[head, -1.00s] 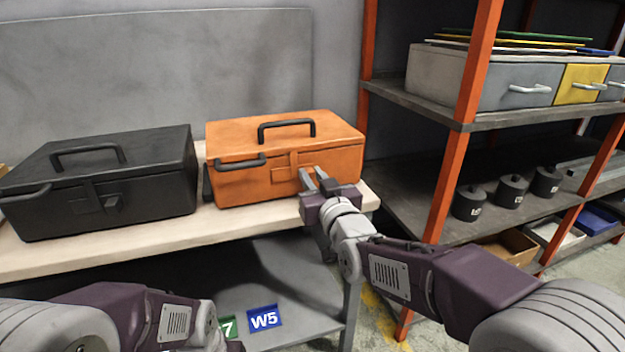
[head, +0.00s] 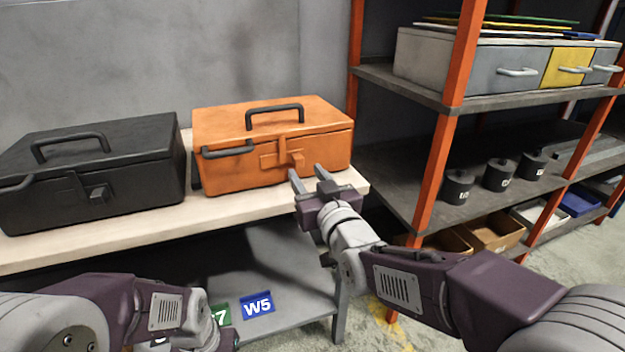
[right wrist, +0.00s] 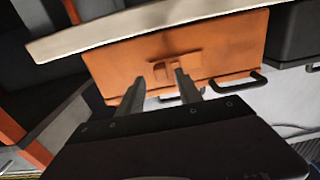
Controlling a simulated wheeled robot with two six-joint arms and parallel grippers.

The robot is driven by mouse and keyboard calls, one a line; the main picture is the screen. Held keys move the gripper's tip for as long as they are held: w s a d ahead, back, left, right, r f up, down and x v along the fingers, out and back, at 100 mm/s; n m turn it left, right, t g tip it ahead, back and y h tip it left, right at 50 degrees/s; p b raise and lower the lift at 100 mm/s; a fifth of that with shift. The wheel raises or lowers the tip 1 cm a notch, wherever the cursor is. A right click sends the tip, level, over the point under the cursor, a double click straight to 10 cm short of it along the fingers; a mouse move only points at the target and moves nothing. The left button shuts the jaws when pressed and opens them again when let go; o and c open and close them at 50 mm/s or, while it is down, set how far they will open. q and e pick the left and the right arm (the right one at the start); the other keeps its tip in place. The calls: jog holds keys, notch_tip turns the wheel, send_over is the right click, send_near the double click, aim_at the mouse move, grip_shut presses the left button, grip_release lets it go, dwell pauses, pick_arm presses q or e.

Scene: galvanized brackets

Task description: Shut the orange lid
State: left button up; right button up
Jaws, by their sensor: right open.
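An orange toolbox (head: 240,178) stands on the pale bench. Its orange lid (head: 225,118) lies down flat on the box, with a dark handle on top and a latch at the front; it looks closed. In the right wrist view the box (right wrist: 220,50) and its latch (right wrist: 172,68) show beyond the fingers. My right gripper (head: 307,173) is open and empty, just in front of the box and apart from it, below and right of the latch. It also shows in the right wrist view (right wrist: 160,88). My left arm shows at the lower left; its fingers are not in view.
A black toolbox (head: 90,180) stands left on the bench (head: 150,222). A shelf rack with an orange post (head: 436,165) is close on the right, holding drawers (head: 513,72) and dark weights (head: 457,186). A blue W5 label (head: 257,304) is on the lower shelf.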

jog(key=v, duration=0.4)
jog(key=shift+s+d+f+p, duration=0.1)
jog(key=shift+s+p, duration=0.3)
jog(key=w+d+f+m+g+h, duration=0.25)
jog(key=d+f+g+h, duration=0.25)
jog(key=d+f, duration=0.8)
jog(key=s+d+f+m+g, duration=0.2)
jog(key=s+f+g, duration=0.9)
jog(key=s+f, duration=0.7)
notch_tip(320, 180, up, 40)
jog(key=s+p, duration=0.2)
jog(key=p, duration=3.6)
jog(key=shift+f+h, duration=0.25)
jog(key=shift+h, duration=0.15)
